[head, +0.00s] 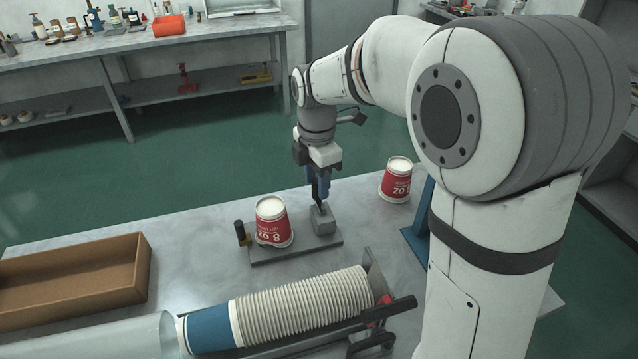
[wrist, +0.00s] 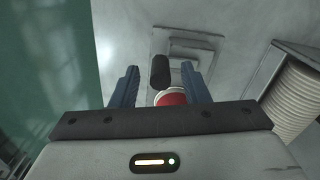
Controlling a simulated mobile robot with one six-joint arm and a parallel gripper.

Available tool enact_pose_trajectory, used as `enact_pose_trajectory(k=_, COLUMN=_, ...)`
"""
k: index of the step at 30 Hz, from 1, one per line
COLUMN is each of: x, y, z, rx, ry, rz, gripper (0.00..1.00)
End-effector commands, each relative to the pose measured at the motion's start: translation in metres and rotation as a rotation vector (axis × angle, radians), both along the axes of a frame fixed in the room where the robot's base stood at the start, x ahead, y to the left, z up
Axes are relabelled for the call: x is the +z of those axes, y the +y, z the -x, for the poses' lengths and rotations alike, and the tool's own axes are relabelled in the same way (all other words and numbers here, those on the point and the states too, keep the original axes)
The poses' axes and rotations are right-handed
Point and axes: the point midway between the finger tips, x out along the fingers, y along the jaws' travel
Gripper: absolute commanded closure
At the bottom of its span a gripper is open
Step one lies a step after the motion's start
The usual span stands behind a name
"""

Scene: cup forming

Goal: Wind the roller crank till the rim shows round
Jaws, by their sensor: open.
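A red-and-white paper cup (head: 271,222) stands upside down on a grey base plate (head: 262,256); the wrist view shows part of it (wrist: 172,98). A dark upright part with a brass-coloured section (head: 241,233) stands left of the cup, and a grey block (head: 323,219) to its right. My gripper (head: 319,204) points down over the block. In the wrist view my blue fingers (wrist: 160,85) are apart, with a dark cylinder (wrist: 160,72), seemingly the crank handle, between them. Contact with it cannot be told. The cup's rim is mostly hidden.
A ribbed stack of nested cups (head: 300,303) lies in front, with a dark bar (head: 388,311) beside it. A brown tray (head: 75,285) is at left. Another red cup (head: 396,180) stands behind, right of my gripper. Bare bench (head: 190,225) lies left of the base plate.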

Motion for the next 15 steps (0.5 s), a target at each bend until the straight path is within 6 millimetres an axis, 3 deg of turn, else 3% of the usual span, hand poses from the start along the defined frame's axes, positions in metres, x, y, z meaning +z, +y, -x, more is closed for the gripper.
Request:
enact_pose_trajectory(k=6, x=-0.015, y=0.0, z=0.0, rx=-0.001, ry=0.0, rz=0.0, gripper=0.59)
enact_pose_trajectory(k=13, x=-0.016, y=-0.001, z=0.0, rx=-0.001, ry=0.0, rz=0.0, gripper=0.59)
enact_pose_trajectory(k=15, x=-0.016, y=-0.001, z=0.0, rx=-0.001, ry=0.0, rz=0.0, gripper=0.63)
